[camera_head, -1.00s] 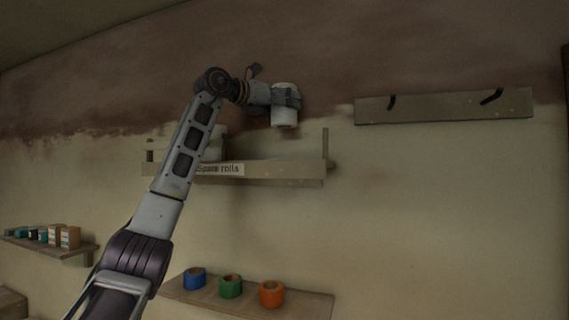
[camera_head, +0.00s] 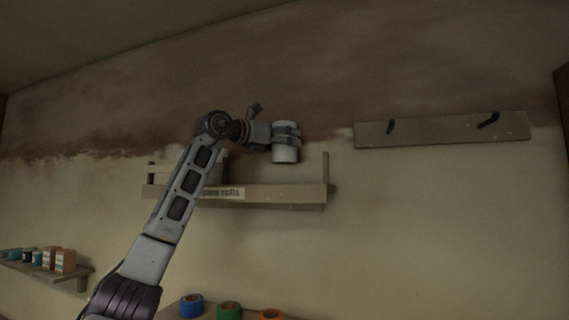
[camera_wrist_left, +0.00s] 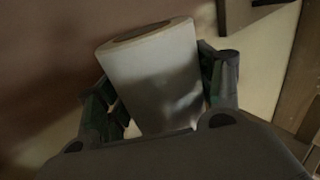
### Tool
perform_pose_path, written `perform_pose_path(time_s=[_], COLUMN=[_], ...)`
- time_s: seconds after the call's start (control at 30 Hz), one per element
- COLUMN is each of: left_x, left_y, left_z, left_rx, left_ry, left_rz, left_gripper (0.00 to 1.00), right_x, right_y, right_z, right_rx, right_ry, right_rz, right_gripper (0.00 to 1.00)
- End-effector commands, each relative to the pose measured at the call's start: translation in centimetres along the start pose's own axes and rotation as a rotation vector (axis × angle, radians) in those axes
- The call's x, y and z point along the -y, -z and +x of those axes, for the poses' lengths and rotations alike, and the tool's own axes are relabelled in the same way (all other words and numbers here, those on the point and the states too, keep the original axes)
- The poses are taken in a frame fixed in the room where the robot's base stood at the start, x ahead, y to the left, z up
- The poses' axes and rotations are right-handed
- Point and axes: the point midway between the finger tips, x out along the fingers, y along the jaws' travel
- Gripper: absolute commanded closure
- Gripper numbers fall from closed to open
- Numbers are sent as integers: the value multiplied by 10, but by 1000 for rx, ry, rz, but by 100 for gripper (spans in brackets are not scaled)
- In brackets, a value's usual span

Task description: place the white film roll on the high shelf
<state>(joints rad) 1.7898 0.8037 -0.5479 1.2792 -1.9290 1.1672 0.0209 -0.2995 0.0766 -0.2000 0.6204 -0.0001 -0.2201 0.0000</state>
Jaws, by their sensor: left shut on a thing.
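The white film roll (camera_head: 286,156) is upright in my left gripper (camera_head: 288,133), which is shut around its upper middle. The roll hangs above the right part of the high shelf (camera_head: 290,195), a wooden shelf labelled "Spare rolls". A gap shows between the roll's bottom and the shelf's front board. In the left wrist view the roll (camera_wrist_left: 160,75) sits between both fingers, its round end with a dark core facing up. My left forearm hides the shelf's left middle and part of the label. My right gripper is not in view.
A pale shape (camera_head: 223,158) shows partly behind my arm above the shelf. A post (camera_head: 326,172) stands at the shelf's right end. A hook board (camera_head: 440,129) is on the wall to the right. Blue (camera_head: 191,305), green (camera_head: 229,311) and orange tape rolls (camera_head: 270,315) are below.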

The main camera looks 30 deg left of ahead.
Motion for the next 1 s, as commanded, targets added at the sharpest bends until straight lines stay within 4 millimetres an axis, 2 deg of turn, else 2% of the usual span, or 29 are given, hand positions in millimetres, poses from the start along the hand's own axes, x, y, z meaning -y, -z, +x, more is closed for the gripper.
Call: perform_pose_path(time_s=[0.23, 0.77, 1.0], left_x=[0, 0, 0], left_y=[18, 22, 36], left_z=[-1, -1, 0], left_rx=[2, 2, 1], left_ry=[0, 0, -1], left_rz=[0, 0, 1], left_gripper=[66, 66, 66], right_x=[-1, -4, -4], right_y=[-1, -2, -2], right_z=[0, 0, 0], right_rx=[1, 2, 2], right_ry=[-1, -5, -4], right_rz=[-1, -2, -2], right_gripper=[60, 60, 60])
